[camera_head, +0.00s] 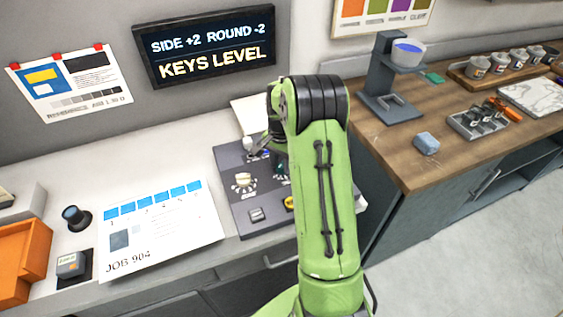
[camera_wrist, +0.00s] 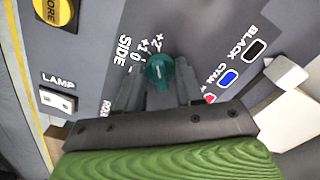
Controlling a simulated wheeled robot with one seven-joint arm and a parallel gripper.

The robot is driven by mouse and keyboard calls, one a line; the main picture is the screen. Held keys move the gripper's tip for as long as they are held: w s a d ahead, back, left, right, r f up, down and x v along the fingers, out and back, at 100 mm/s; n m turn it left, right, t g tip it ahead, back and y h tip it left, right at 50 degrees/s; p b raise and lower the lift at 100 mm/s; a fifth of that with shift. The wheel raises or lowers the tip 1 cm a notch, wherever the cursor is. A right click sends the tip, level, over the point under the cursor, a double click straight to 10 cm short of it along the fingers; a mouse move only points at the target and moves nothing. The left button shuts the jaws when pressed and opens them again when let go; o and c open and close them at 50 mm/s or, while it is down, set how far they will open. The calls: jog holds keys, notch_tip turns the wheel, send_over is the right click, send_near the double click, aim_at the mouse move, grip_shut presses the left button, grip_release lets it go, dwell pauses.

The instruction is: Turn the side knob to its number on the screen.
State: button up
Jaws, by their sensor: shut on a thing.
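The screen (camera_head: 206,47) on the back wall reads "SIDE +2 ROUND -2" and "KEYS LEVEL". The side knob (camera_wrist: 160,71) is a round teal knob beside the word SIDE in the wrist view. The marks 0, +1 and +2 curve along its upper left side. My gripper (camera_wrist: 159,81) is shut on the knob, with one dark finger on each side of it. I cannot clearly tell which mark the knob points at. In the head view my green arm covers part of the dark control panel (camera_head: 232,163) and mostly hides the gripper.
A JOB 904 sheet (camera_head: 160,231) lies left of the panel. A wooden counter (camera_head: 395,150) stands at right.

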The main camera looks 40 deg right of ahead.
aim_at(281, 164)
jog(key=shift+m, duration=0.5)
jog(key=shift+r, duration=0.1)
jog(key=o, duration=1)
notch_tip(281, 164, up, 16)
jog(key=shift+f+p, duration=0.15)
jog(key=shift+p, duration=1)
